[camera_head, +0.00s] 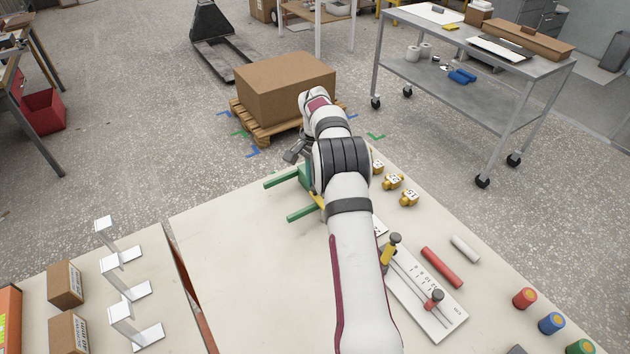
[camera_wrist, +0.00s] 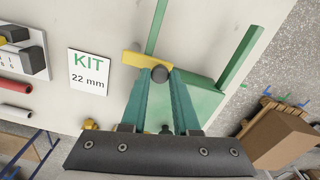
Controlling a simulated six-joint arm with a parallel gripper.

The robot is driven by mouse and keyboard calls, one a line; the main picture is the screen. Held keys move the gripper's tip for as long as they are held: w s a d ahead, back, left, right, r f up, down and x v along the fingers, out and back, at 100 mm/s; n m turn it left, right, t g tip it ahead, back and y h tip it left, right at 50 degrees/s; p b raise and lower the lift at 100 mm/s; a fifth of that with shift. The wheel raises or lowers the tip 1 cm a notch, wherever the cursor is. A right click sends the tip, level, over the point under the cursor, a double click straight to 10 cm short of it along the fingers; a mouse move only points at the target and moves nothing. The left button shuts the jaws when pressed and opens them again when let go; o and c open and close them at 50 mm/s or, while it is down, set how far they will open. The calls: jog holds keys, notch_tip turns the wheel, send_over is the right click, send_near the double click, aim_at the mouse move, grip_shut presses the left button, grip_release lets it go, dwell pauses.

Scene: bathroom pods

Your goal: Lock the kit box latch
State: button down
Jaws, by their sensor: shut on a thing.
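The green kit box (camera_wrist: 205,103) lies at the table's far edge in the wrist view, with two green bars reaching out from it. In the head view my arm covers much of the kit box (camera_head: 305,176). The yellow latch (camera_wrist: 133,58) is a short bar across the box's near edge in the wrist view, with a dark round knob (camera_wrist: 160,74) at its right part. My gripper (camera_wrist: 160,80) has its two teal fingers closed around the knob. In the head view my fingers are hidden behind my arm, and only a sliver of yellow (camera_head: 319,201) shows.
A white card marked KIT 22 mm (camera_wrist: 88,80) lies left of the latch in the wrist view. Gold numbered pieces (camera_head: 393,182), a slider gauge (camera_head: 440,322), a red rod (camera_head: 441,267) and coloured cylinders (camera_head: 551,323) lie right of my arm. The table's left middle is clear.

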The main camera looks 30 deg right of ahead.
jog(key=c, duration=0.7)
grip_release()
jog(key=shift+o, duration=0.2)
notch_tip(320, 180, up, 16)
jog(key=s+a+r+n, duration=0.3)
jog(key=s+a+r, duration=0.1)
jog(key=s+a, duration=0.4)
jog(key=s+a+r+n, duration=0.35)
jog(key=s+a, duration=0.25)
jog(key=a, duration=0.4)
jog(key=s+a+f+n, duration=0.1)
jog(key=s+a+f, duration=0.2)
jog(key=s, duration=0.4)
jog(key=s+a+f+n+y, duration=0.1)
jog(key=s+a+f, duration=0.2)
jog(key=s, duration=0.5)
jog(key=s+a+f+n, duration=0.1)
jog(key=s+a+f, duration=0.2)
jog(key=s, duration=0.4)
jog(key=shift+s+f+y, duration=0.15)
jog(key=shift+f+y, duration=0.2)
jog(key=shift+y, duration=0.05)
